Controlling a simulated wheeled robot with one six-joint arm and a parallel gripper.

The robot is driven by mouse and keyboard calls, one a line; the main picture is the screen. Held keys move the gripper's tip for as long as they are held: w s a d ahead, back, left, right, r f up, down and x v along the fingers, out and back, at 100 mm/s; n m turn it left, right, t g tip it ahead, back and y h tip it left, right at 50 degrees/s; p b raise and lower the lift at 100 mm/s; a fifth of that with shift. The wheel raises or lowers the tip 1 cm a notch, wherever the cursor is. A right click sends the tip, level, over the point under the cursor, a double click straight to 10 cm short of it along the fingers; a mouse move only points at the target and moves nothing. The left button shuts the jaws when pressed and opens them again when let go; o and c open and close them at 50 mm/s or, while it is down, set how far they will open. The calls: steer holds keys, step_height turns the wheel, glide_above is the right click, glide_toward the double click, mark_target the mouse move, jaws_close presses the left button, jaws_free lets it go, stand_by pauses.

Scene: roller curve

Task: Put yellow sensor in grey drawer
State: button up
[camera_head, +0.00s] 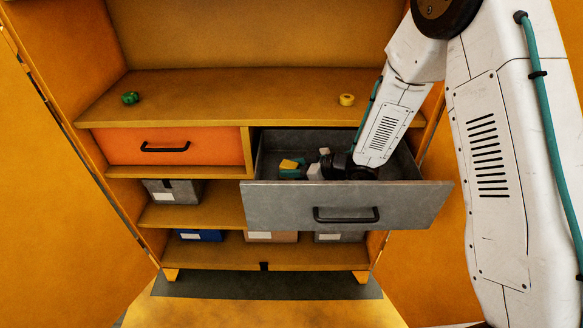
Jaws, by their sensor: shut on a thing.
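The grey drawer (350,194) is pulled out on the right side of the orange cabinet, with its black handle facing front. My gripper (305,166) reaches down from the right into the open drawer. It is shut on a small yellow piece, which appears to be the yellow sensor (289,164), near the left inside of the drawer. Teal and whitish parts show close around it, and I cannot tell which belong to my gripper. The drawer front hides the floor of the drawer, so I cannot tell whether the sensor touches it.
A green item (130,98) and a yellow roll-like item (347,100) lie on the shelf above. An orange drawer (168,146) at left is shut. Lower shelves hold several bins, including a blue one (200,236). Open cabinet doors flank both sides.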

mark_target(297, 167)
steer(key=shift+f, duration=0.3)
steer(key=shift+s+f, duration=0.15)
steer(key=shift+f, duration=0.15)
steer(key=o, duration=1)
steer(key=shift+s+f, duration=0.1)
steer(key=shift+f, duration=0.05)
steer(key=shift+r, duration=0.5)
steer(key=v, duration=0.7)
steer(key=shift+d+r, duration=0.2)
steer(key=shift+r, duration=0.15)
